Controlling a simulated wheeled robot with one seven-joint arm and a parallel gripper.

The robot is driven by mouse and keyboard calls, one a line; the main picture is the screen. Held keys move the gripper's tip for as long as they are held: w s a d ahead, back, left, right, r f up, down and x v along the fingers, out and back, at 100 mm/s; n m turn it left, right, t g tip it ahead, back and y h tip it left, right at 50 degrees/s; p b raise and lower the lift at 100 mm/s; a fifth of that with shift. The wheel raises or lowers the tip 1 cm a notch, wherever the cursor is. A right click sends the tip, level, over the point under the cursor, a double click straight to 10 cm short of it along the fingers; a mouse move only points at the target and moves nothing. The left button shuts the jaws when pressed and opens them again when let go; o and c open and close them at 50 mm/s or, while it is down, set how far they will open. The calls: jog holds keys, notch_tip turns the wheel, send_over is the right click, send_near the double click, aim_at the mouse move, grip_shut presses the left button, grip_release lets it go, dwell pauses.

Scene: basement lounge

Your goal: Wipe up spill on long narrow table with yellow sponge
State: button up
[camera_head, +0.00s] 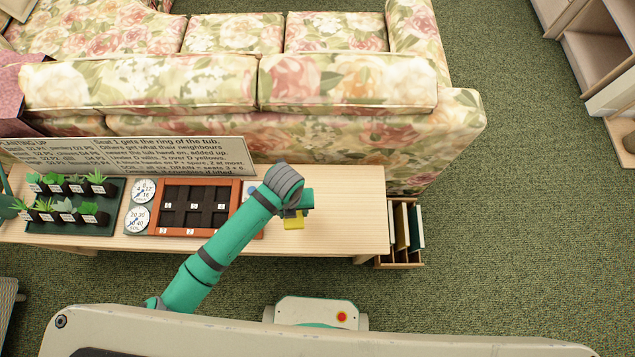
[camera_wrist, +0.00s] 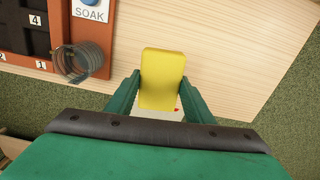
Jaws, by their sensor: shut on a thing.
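The yellow sponge (camera_head: 293,222) is held in my gripper (camera_head: 300,207) over the right part of the long narrow table (camera_head: 350,222). In the wrist view, the sponge (camera_wrist: 162,75) sits upright in the picture between the two green fingers of my gripper (camera_wrist: 160,92), which are shut on its sides. The pale wood table (camera_wrist: 235,50) shows around it. I cannot tell whether the sponge touches the tabletop. I can make out no spill on the visible wood; my arm and the sponge hide part of the table.
A brown-framed board of dark compartments (camera_head: 180,207) lies left of my gripper. Further left are two dials (camera_head: 138,218) and a potted-plant tray (camera_head: 70,228). A text sign (camera_head: 130,157) and floral sofa (camera_head: 350,85) stand behind. The table's right end is clear.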

jog(key=shift+r, duration=0.2)
notch_tip(320, 180, up, 10)
dwell(0.8)
jog(key=shift+w+f, duration=0.1)
jog(key=w+d+f+n, duration=0.3)
jog(key=w+f+n, duration=0.1)
jog(key=n, duration=0.6)
jog(key=w+d+f+n, duration=0.3)
jog(key=w+n, duration=0.4)
jog(key=n, duration=0.4)
jog(key=w+d+f+n, duration=0.3)
jog(key=w+f+n, duration=0.2)
jog(key=n, duration=0.6)
jog(key=shift+w+f, duration=0.3)
jog(key=shift+f, duration=0.2)
jog(key=shift+d+f+n, duration=0.3)
jog(key=shift+f+n, duration=0.3)
jog(key=shift+n, duration=0.5)
